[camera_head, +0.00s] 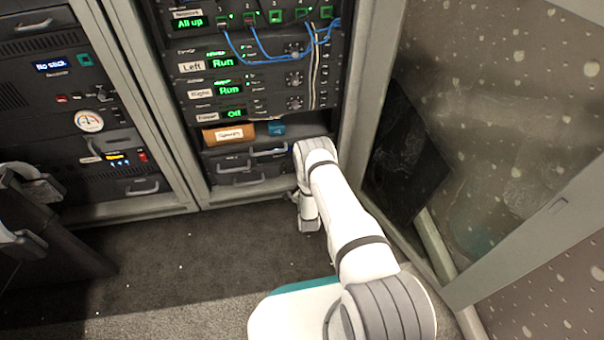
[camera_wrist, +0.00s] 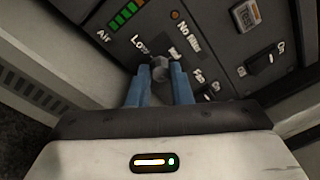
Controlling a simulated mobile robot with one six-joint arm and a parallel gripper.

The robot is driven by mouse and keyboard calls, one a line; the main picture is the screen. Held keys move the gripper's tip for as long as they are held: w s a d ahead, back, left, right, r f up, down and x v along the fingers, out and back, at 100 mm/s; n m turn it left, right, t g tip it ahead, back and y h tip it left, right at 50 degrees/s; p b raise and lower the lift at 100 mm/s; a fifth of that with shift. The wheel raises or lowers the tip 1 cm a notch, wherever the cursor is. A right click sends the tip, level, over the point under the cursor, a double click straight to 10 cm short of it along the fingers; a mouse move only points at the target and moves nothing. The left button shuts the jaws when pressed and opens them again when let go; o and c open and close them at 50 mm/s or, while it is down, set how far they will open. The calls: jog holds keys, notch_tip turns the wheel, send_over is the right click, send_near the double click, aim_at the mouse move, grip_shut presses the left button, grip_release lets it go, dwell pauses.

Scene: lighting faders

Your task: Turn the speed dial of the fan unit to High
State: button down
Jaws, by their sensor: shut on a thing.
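In the wrist view, the speed dial (camera_wrist: 160,68) is a small grey knob on the dark front panel of the fan unit (camera_wrist: 120,50). My gripper (camera_wrist: 159,74) has its two blue fingers closed on the dial, one on each side. The label "Low" sits just above left of the dial, and another label to its right is partly covered. The word "Fan" is printed right of the fingers. I cannot tell which setting the dial points to. In the head view, my arm hides the dial and the fingers cannot be made out.
In the wrist view, the panel also carries a green-and-orange bar marked "Air" (camera_wrist: 124,17), an orange lamp (camera_wrist: 175,15) and rocker switches (camera_wrist: 262,61). In the head view, blue cables (camera_head: 262,56) hang on the rack above, and a glass panel (camera_head: 500,130) stands at the right.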

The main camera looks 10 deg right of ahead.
jog(key=shift+d+m, duration=0.15)
jog(key=shift+m, duration=0.95)
jog(key=c, duration=1.3)
grip_release()
jog(key=shift+s, duration=0.1)
jog(key=s+p, duration=0.3)
jog(key=s, duration=0.4)
jog(key=shift+s+a+p, duration=0.3)
jog(key=shift+a, duration=0.1)
